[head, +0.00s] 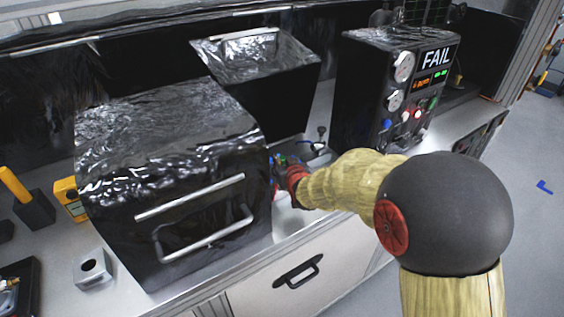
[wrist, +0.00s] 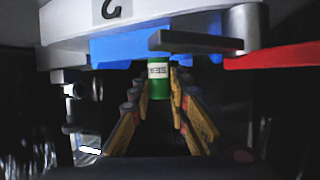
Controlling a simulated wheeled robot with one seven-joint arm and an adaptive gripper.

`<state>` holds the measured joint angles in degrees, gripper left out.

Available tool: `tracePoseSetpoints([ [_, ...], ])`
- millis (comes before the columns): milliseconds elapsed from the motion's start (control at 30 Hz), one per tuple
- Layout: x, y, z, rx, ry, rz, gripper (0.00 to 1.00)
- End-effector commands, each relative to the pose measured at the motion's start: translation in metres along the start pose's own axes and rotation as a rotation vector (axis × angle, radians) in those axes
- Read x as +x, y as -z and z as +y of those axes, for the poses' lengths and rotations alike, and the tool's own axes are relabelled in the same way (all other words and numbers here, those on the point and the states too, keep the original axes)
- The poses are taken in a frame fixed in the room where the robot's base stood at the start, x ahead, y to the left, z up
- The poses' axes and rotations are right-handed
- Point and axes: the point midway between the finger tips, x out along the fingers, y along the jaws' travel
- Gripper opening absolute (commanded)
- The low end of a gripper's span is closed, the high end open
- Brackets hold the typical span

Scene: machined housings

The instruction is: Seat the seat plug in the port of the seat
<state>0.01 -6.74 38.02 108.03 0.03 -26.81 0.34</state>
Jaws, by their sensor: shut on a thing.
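My gripper (head: 279,167) is mostly hidden in the head view, between the large black box and my wooden-looking arm. In the wrist view my gripper (wrist: 162,88) has its yellow-brown fingers closed on the seat plug (wrist: 160,69), a small green cylinder with a white label partly reading "SEA". The plug's far end meets or overlaps a blue part in the picture; I cannot tell whether they touch. I cannot make out the seat or its port for certain. A grey fixture (head: 316,151) with a small lever stands just behind my gripper.
The large black box (head: 170,150) with metal handles stands close left of my gripper. An open black bin (head: 262,85) is behind. A test panel reading "FAIL" (head: 436,58) stands right. A light block with a round hole (head: 92,268) sits at front left.

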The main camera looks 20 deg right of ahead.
Motion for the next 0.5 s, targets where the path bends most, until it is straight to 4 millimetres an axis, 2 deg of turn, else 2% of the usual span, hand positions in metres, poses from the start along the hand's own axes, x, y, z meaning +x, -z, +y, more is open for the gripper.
tracePoseSetpoints([
  [67, 0.0013, -0.0034, 0.0000, 0.000, 0.000, 0.000, 0.00],
  [100, 0.0012, -0.0034, 0.0000, 0.000, 0.000, -0.001, 0.18],
  [400, 0.0009, -0.0026, 0.0000, 0.000, 0.000, -0.001, 0.35],
  [500, 0.0009, -0.0025, 0.0000, 0.000, 0.000, -0.001, 0.36],
])
